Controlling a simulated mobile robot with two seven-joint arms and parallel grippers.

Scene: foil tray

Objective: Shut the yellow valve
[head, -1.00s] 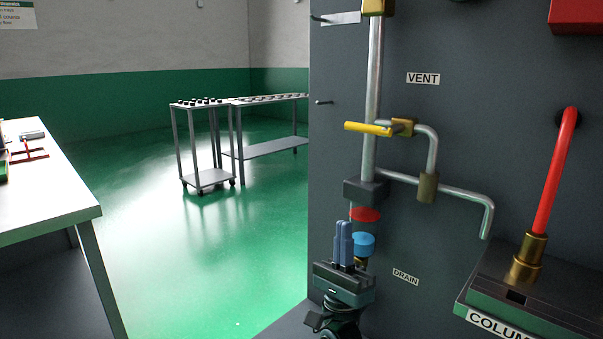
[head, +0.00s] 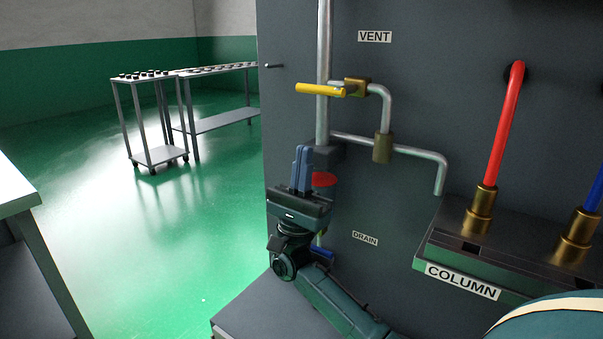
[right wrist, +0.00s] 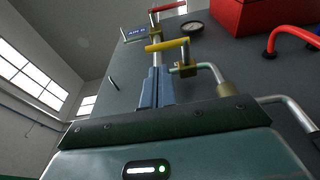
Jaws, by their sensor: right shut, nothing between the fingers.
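The yellow valve handle (head: 320,89) is a bar lying level in front of the vertical steel pipe, below the VENT label. It joins a brass valve body (head: 357,87) on a side branch. It also shows in the right wrist view (right wrist: 167,45), just above my fingertips. My right gripper (head: 302,150) is shut and empty, its blue fingers pointing up. It is below the handle and apart from it in the head view. The fingers also show in the right wrist view (right wrist: 155,75). My left gripper is not in view.
A red disc-shaped part (head: 323,180) is partly behind my right gripper. A bent outlet pipe (head: 440,175) and the COLUMN ledge (head: 462,281) with a red hose (head: 505,125) are to the right. A red handle (right wrist: 168,7) and a gauge (right wrist: 192,28) are higher up.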

